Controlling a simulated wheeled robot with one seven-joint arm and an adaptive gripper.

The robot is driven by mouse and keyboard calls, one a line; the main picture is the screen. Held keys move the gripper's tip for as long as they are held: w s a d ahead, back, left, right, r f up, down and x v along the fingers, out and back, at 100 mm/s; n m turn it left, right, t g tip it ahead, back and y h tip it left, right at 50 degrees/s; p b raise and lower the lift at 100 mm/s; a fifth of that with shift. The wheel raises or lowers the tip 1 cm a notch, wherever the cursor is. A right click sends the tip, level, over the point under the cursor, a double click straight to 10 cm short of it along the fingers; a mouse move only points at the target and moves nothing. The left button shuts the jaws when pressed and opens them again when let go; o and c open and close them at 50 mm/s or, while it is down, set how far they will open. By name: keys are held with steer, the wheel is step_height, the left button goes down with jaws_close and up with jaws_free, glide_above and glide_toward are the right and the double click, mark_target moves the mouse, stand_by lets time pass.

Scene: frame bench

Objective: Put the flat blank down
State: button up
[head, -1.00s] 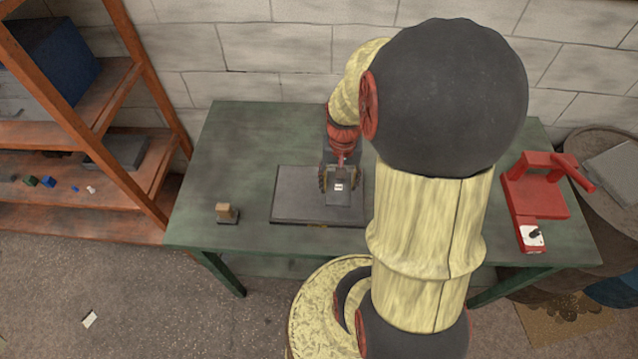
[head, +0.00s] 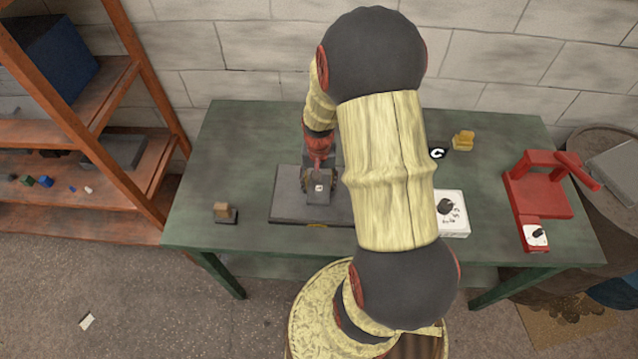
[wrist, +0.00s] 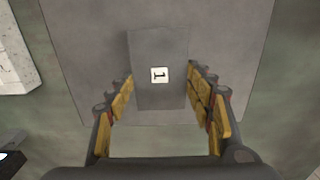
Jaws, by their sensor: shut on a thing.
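The flat blank is a small grey plate (head: 318,198) with a white label. In the wrist view, the label on the blank (wrist: 160,98) reads "1". My gripper (head: 319,181) is shut on the blank; its yellow-padded fingers (wrist: 162,84) lie along the two sides. The blank is over a wide dark grey slab (head: 285,205) on the bench. I cannot tell whether the blank touches the slab or hangs just above it. The slab also fills much of the wrist view (wrist: 90,60). My arm hides the slab's right part in the head view.
A small block on a dark base (head: 224,212) stands left of the slab on the green bench (head: 215,150). A white box with a dial (head: 452,213), a yellow object (head: 463,140) and a red fixture (head: 540,190) are to the right. The bench's back left is clear.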

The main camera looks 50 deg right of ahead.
steer(key=shift+f, duration=0.15)
steer(key=o, duration=1.3)
